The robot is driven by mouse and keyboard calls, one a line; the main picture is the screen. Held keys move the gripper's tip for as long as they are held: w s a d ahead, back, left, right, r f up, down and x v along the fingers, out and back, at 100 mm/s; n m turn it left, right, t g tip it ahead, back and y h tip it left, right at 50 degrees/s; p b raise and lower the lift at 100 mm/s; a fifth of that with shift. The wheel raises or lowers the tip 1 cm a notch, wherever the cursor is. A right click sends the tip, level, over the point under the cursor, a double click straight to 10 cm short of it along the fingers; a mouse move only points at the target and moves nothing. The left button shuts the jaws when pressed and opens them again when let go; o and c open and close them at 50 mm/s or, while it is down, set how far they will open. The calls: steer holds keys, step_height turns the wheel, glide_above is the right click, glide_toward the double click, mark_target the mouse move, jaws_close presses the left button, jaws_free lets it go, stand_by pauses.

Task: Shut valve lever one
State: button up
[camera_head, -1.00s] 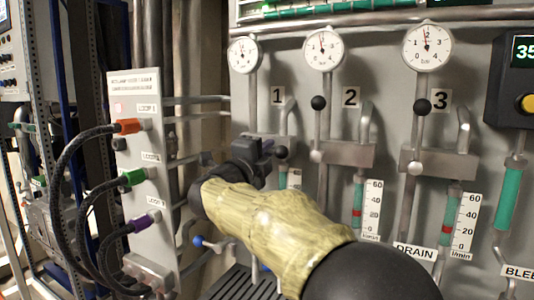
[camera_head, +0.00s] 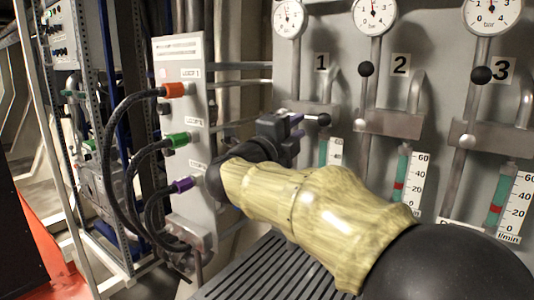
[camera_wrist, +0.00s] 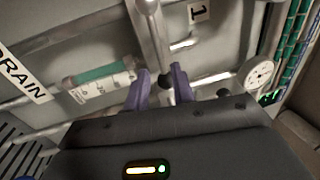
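Valve lever one (camera_head: 323,119) lies sideways below the number 1 sign, its black knob out to the right. My gripper (camera_head: 298,121) reaches in from the left, close to that knob. In the wrist view, the lever's metal shaft (camera_wrist: 152,35) runs down to the dark knob, which appears between the two purple fingers (camera_wrist: 161,88). The fingers stand apart. I cannot tell whether either finger touches the knob. My forearm hides the lower part of the first line in the head view.
Levers two (camera_head: 366,69) and three (camera_head: 482,75) point up. Flow tubes (camera_head: 400,180) with scales are below. A white box (camera_head: 190,75) with orange, green and purple plugged cables stands left of the panel. A slatted dark surface (camera_head: 265,270) lies beneath my arm.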

steer(key=v, duration=1.1)
steer(key=shift+s+b, duration=0.15)
steer(key=shift+b, duration=0.2)
steer(key=shift+a+f, duration=0.1)
steer(key=shift+f, duration=0.05)
